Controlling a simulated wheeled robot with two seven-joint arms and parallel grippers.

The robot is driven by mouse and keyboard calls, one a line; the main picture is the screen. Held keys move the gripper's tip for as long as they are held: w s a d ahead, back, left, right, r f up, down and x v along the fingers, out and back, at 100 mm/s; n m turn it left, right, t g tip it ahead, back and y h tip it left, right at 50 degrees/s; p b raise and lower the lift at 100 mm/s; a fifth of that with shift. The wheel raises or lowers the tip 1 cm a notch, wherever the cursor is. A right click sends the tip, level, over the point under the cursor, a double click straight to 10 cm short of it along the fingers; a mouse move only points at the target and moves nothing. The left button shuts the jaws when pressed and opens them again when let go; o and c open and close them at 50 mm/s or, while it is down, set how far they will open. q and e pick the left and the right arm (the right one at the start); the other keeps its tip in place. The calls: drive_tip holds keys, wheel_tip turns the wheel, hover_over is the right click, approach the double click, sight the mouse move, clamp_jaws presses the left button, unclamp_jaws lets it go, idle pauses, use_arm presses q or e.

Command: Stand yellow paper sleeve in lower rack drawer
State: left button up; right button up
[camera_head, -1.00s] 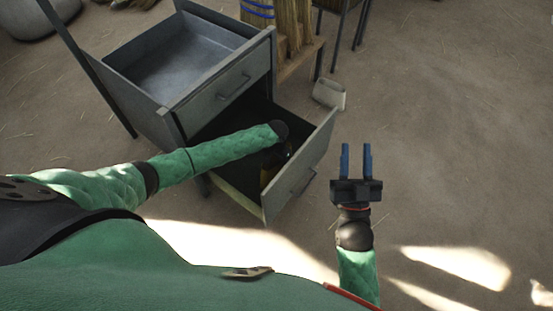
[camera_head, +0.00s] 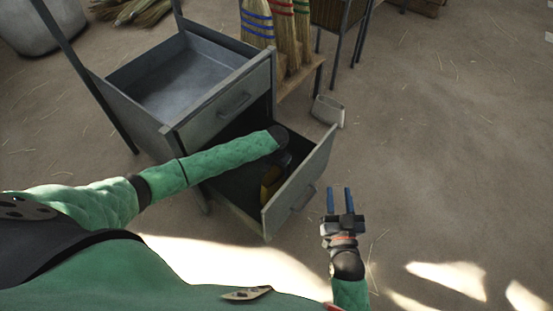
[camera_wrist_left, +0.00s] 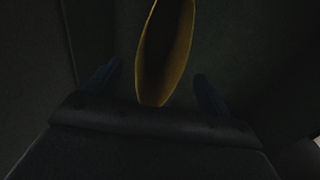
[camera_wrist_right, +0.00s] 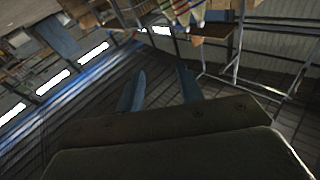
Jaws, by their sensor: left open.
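The lower rack drawer (camera_head: 292,201) is pulled out below the upper drawer. The yellow paper sleeve (camera_head: 268,183) is inside it, partly hidden by my left arm and gripper. In the left wrist view the sleeve (camera_wrist_left: 165,50) shows its open, oval mouth, close in front of and between the fingers. My left gripper (camera_wrist_left: 157,85) is open and reaches down into the drawer; the fingers look apart from the sleeve. Whether the sleeve touches the drawer floor is too dark to tell. My right gripper (camera_head: 340,200) is open and empty, to the right of the drawer.
A pale, open container (camera_head: 328,111) lies on the floor behind the lower drawer. Brooms (camera_head: 258,22) stand at a wooden shelf behind. The floor to the right is clear.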

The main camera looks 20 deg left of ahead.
use_arm(q)
drive_tip(key=shift+r+p, duration=0.45)
drive_tip(key=shift+r, duration=2.25)
use_arm(e)
wheel_tip(320, 180, down, 11)
drive_tip(key=s+g, duration=0.2)
drive_tip(key=g, duration=0.2)
drive_tip(key=shift+s+h, duration=0.3)
drive_tip(key=shift+f, duration=0.1)
